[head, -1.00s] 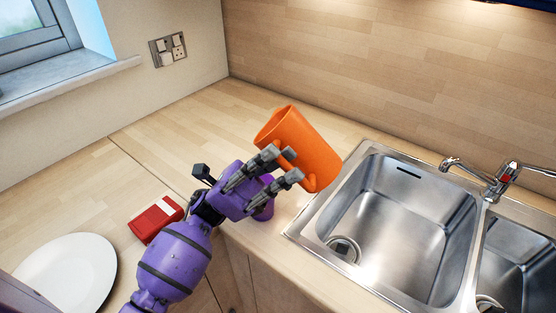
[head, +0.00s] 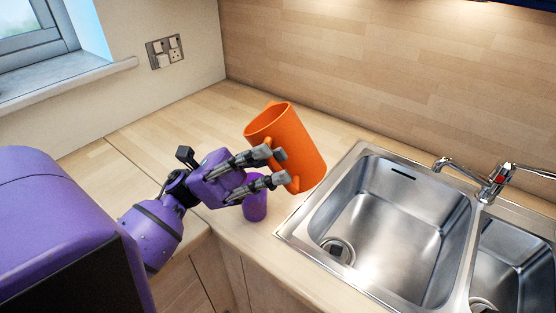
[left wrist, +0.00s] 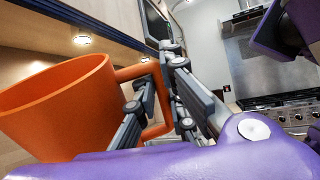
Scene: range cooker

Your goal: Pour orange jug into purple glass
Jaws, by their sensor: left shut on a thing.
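The orange jug (head: 291,143) is held above the counter left of the sink, tilted with its open rim toward the upper left. My left gripper (head: 279,167) is shut on the jug's handle. In the left wrist view, the jug (left wrist: 62,112) fills the left side and the gripper's fingers (left wrist: 160,100) are around its handle. The purple glass (head: 256,206) stands upright on the counter, below and left of the jug; my gripper hides its upper part. The jug's contents are not visible. My right gripper is not in view.
A steel sink (head: 352,258) with a tap (head: 494,188) lies to the right. The wooden counter (head: 200,118) behind the gripper is clear back to the wall. The left wrist view shows a range cooker (left wrist: 290,108) in the background.

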